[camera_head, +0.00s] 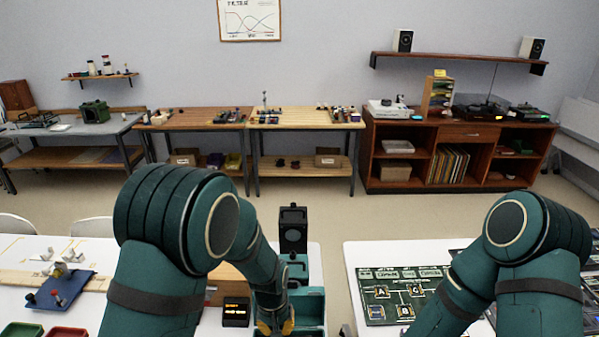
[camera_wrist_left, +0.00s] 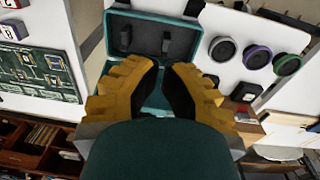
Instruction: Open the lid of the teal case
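The teal case (camera_head: 312,303) stands at the right end of the left white table, partly hidden by my left arm. It also shows in the left wrist view (camera_wrist_left: 197,52), with a dark lined inside facing the camera, so it looks open. How far its lid is raised I cannot tell. My left gripper (camera_head: 276,328) is beside the case in the head view. In the wrist view its yellow fingers (camera_wrist_left: 161,68) are apart, with teal surface showing in the gap. Whether they touch the case is unclear. My right gripper is out of view.
A black speaker (camera_head: 293,228) stands behind the case. A small black display (camera_head: 236,312) is to its left. Round drivers (camera_wrist_left: 257,57) lie beside the case. A blue tray (camera_head: 60,293) is further left. A dark green board (camera_head: 400,293) lies on the right table, across a gap.

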